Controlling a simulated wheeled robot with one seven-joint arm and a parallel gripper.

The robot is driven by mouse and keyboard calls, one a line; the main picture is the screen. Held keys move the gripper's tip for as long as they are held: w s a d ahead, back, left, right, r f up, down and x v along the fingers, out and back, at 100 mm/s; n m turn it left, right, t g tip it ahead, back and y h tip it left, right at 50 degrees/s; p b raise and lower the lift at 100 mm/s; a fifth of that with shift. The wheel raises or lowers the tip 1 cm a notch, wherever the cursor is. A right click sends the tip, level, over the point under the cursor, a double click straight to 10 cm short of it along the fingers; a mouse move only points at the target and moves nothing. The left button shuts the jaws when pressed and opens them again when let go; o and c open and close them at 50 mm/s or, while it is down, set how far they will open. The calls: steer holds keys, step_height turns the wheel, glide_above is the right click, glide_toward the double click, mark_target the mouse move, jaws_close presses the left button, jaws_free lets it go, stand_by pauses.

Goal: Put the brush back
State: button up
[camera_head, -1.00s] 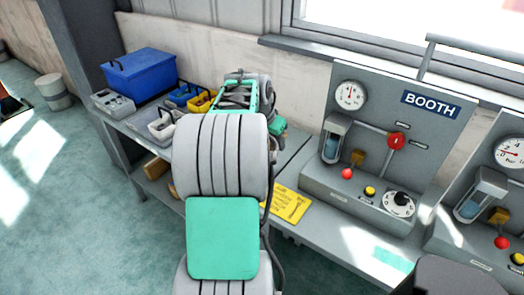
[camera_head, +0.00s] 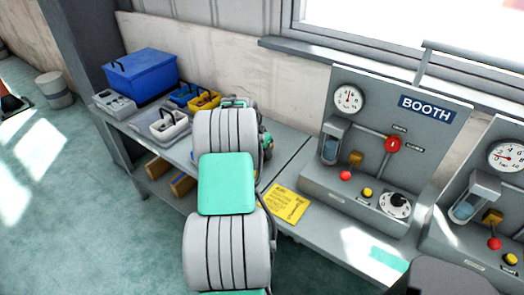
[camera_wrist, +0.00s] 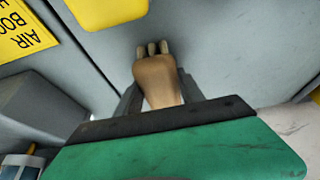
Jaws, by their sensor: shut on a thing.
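In the wrist view, a brown wooden brush (camera_wrist: 158,80) with several pale bristle tufts is between the dark fingers of my gripper (camera_wrist: 155,98). The gripper is shut on it, tufts pointing away from the green palm. A grey surface lies beyond; I cannot tell whether the brush touches it. In the head view, my arm hides the brush and most of the gripper. Which one belongs to the brush is not shown.
A large blue box (camera_head: 142,76) stands at the bench's back left. A yellow sign (camera_head: 286,204) lies on the bench, right of my arm. The booth panel (camera_head: 375,150) with gauge and knobs stands further right. Brown items (camera_head: 182,184) sit on the lower shelf.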

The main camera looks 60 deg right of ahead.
steer(key=o, duration=1.3)
steer(key=shift+r+p, duration=0.25)
steer(key=shift+p, duration=0.1)
steer(key=s+b+v, duration=0.1)
steer(key=b+v, duration=0.1)
steer(key=v, duration=1)
steer(key=w+a+r+n+t+y, duration=0.15)
steer(key=w+a+n, duration=0.45)
steer(key=a, duration=0.8)
steer(key=w+a+r+n+t, duration=0.3)
steer(key=w+a, duration=0.5)
steer(key=a, duration=0.6)
steer(key=s+a+f+n+y, duration=0.1)
steer(key=s+a+n, duration=0.1)
steer(key=a, duration=0.6)
steer(key=s+a+f+n+y, duration=0.1)
steer(key=s+a+n, duration=0.2)
steer(key=a+n, duration=0.2)
steer(key=s+a+f+n+y, duration=0.1)
steer(key=s+a+n, duration=0.2)
steer(key=a, duration=0.7)
steer(key=shift+a+f+n, duration=0.35)
steer(key=shift+a+n, duration=0.05)
steer(key=shift+n, duration=0.1)
